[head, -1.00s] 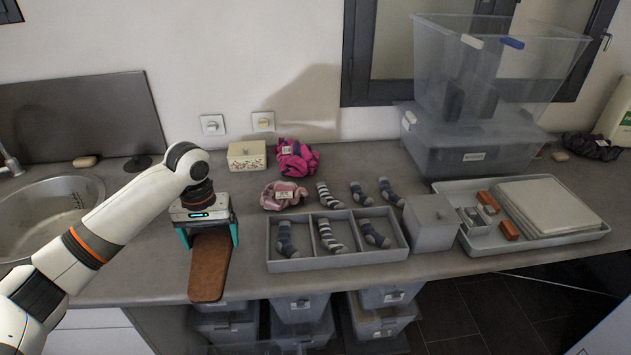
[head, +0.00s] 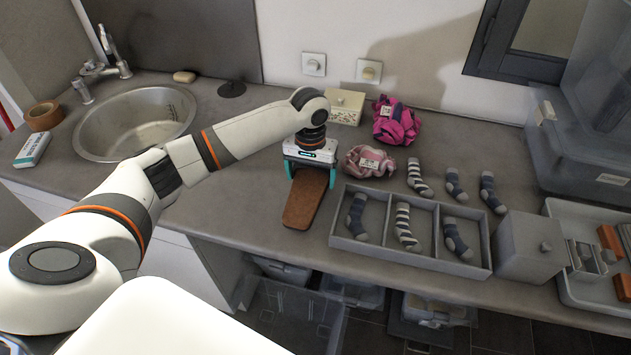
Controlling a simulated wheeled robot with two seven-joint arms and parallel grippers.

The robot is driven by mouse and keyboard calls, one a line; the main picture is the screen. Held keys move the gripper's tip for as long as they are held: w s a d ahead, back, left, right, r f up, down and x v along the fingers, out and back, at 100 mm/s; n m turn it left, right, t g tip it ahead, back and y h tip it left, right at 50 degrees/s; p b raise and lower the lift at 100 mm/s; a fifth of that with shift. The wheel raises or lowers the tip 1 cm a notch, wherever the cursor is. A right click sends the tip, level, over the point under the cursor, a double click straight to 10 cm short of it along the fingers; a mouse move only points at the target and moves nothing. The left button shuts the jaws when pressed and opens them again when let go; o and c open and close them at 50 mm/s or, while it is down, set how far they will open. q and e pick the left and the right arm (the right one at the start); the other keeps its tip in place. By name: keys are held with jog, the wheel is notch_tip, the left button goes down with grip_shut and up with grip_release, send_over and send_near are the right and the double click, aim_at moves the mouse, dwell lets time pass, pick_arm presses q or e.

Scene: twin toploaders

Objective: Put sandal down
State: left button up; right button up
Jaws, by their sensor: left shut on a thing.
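The sandal (head: 303,202) shows as a long brown sole at the middle of the counter, its near end pointing toward the counter's front edge. My left gripper (head: 308,178) is over its far end, teal fingers on either side, shut on it. The far end is partly hidden by the gripper. I cannot tell whether the sole rests on the counter or hangs just above it. My right gripper is not in view.
A grey divided tray (head: 372,250) with socks stands close on the right. Pink scrunchies (head: 368,162) and a floral box (head: 346,106) are behind. A sink (head: 135,125) is at the left. The counter (head: 235,185) left of the sandal is clear.

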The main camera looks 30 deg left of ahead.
aim_at(311, 180)
pick_arm(q)
notch_tip(311, 180, down, 3)
jog(key=shift+f+p, duration=0.1)
jog(key=shift+p, duration=0.2)
jog(key=shift+f, duration=0.5)
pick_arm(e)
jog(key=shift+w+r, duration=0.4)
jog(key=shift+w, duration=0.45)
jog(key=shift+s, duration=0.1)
pick_arm(q)
jog(key=o, duration=0.9)
jog(key=shift+f, duration=0.1)
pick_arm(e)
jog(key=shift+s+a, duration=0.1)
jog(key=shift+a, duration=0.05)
